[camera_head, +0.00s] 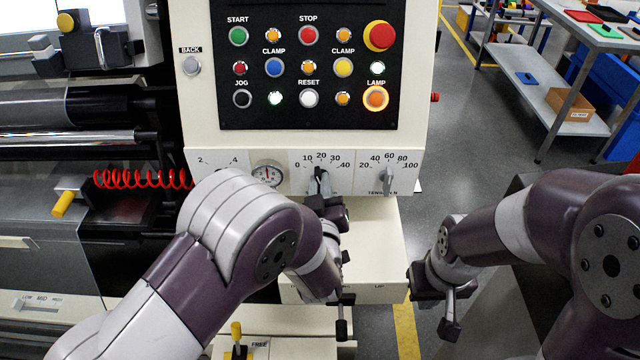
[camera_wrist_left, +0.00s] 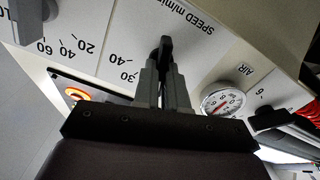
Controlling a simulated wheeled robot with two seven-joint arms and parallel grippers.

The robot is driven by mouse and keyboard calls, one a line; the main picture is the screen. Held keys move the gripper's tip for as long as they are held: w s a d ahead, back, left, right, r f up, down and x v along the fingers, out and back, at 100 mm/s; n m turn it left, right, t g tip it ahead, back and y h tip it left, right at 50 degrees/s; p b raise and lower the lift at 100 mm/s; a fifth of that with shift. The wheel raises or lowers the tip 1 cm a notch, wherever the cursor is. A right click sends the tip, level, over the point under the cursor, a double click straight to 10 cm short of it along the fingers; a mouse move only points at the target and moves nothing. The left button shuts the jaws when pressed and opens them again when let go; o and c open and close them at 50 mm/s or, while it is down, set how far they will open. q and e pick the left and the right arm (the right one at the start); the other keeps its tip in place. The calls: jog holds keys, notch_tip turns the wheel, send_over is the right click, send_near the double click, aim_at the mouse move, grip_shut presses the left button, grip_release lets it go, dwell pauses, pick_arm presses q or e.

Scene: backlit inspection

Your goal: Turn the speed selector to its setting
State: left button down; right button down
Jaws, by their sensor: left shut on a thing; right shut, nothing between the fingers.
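The speed selector (camera_head: 321,172) is a dark knob on a pale panel with a scale from 0 to 40, below the button panel. In the left wrist view its black end (camera_wrist_left: 166,46) shows beside the "SPEED m/min" label. My left gripper (camera_head: 318,187) is shut on the knob, one grey finger on each side; the fingers also show in the left wrist view (camera_wrist_left: 163,88). The knob looks roughly upright, near the 20 mark, but the fingers hide much of it and the exact setting cannot be read. My right gripper (camera_head: 449,322) is shut and empty, lower right, away from the panel.
The tension dial (camera_head: 387,178) is close on the right of the selector, and a round gauge (camera_head: 267,173) is on its left. The black button panel (camera_head: 310,115) is just above. A red coiled hose (camera_head: 140,179) hangs at left.

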pick_arm(q)
jog(key=shift+d+f+m+p, duration=0.15)
jog(key=shift+m+p, duration=1.25)
jog(key=shift+m, duration=2.4)
jog(key=shift+d+r+m+p, duration=0.15)
jog(key=shift+m+p, duration=1.2)
jog(key=shift+m, duration=2.45)
jog(key=shift+f, duration=0.15)
jog(key=c, duration=1.2)
grip_release()
